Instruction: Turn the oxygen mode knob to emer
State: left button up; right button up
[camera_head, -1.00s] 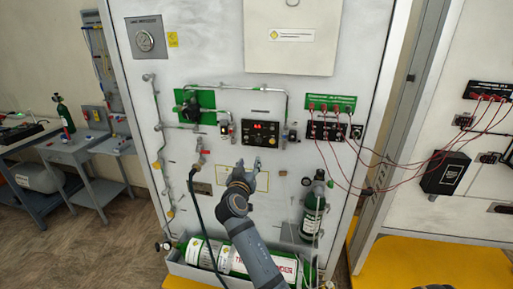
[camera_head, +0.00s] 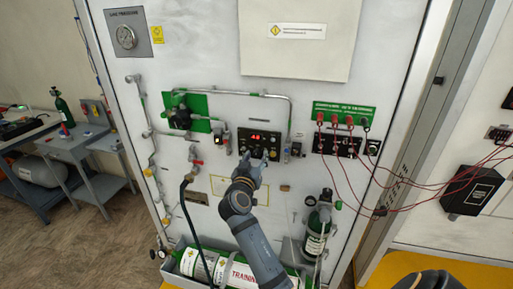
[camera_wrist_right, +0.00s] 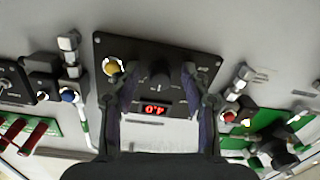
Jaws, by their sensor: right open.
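The black control panel (camera_head: 240,145) with a red lit display (camera_head: 264,138) is on the upright white board in the head view. In the wrist view the panel (camera_wrist_right: 172,45) appears upside down. A black knob (camera_wrist_right: 159,74) sits between the fingers in that view, above the display (camera_wrist_right: 154,109). A yellow knob (camera_wrist_right: 112,66) is to its left and a small toggle (camera_wrist_right: 191,72) to its right. My right gripper (camera_head: 255,160) is open and empty at the panel's lower edge, its fingers around the knob's line of sight. Contact cannot be told. Mode labels are unreadable. My left gripper is out of view.
Metal pipes and a green-backed regulator (camera_head: 181,118) flank the panel at left. Red cables hang from a terminal block (camera_head: 338,145) at right. A small green cylinder (camera_head: 317,232) and a large training cylinder (camera_head: 203,264) stand and lie below. A dark hose (camera_head: 184,207) hangs at left.

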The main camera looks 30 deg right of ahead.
jog(key=shift+a+r, duration=0.1)
jog(key=shift+s+a+r, duration=0.25)
jog(key=shift+s+a, duration=0.05)
jog(key=shift+a, duration=0.1)
jog(key=shift+c, duration=2.7)
jog(key=shift+d+f, duration=0.1)
grip_shut()
jog(key=shift+f+b, duration=0.1)
jog(key=shift+b, duration=0.25)
jog(key=m+b, duration=0.4)
jog(key=b, duration=0.5)
jog(key=m+b, duration=0.5)
jog(key=b, duration=0.4)
jog(key=shift+f+m+b, duration=0.2)
jog(key=shift+m+b, duration=0.1)
jog(key=shift+r+m+b, duration=0.2)
jog(key=shift+m+b, duration=0.6)
jog(key=shift+b, duration=0.2)
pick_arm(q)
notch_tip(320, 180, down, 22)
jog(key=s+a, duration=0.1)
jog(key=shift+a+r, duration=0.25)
